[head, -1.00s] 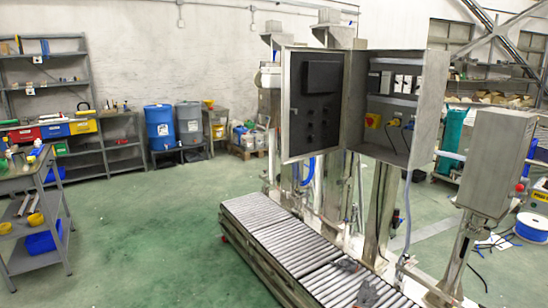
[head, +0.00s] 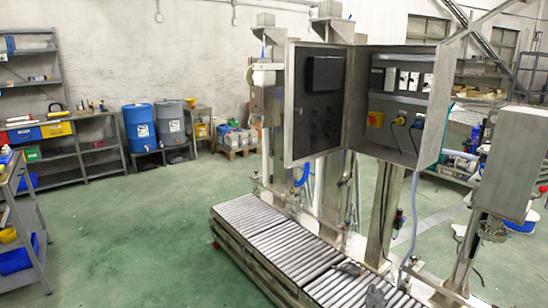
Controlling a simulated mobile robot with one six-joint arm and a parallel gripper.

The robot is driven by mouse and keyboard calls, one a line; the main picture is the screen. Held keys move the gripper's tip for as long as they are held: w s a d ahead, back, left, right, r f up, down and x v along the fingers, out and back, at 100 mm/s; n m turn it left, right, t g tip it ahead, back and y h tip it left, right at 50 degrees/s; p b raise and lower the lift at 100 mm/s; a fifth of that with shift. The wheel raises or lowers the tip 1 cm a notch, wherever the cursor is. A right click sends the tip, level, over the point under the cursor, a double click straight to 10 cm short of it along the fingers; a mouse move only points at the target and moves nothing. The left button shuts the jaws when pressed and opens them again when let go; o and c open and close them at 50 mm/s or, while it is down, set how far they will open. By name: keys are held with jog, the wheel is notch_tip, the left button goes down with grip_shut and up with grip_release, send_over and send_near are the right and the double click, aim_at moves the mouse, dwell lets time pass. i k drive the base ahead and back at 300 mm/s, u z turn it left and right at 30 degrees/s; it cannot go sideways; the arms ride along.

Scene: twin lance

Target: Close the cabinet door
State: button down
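The cabinet (head: 437,100) is a grey metal box on a post in the head view, right of centre. Its door (head: 315,104) stands wide open, swung out to the left from the cabinet's left edge. The door's inner face shows, with a black panel on it. Inside the cabinet are several light-coloured modules, a yellow part (head: 376,119) and cables. My gripper is not in view.
A roller conveyor (head: 272,235) runs below the cabinet and door. A second grey box (head: 512,160) stands on a post at the right. Blue and grey barrels (head: 140,127) and shelves are at the back left. Green floor (head: 130,230) left of the conveyor is clear.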

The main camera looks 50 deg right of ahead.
aim_at(319, 75)
jog(key=i, duration=1.2)
jog(key=u, duration=0.05)
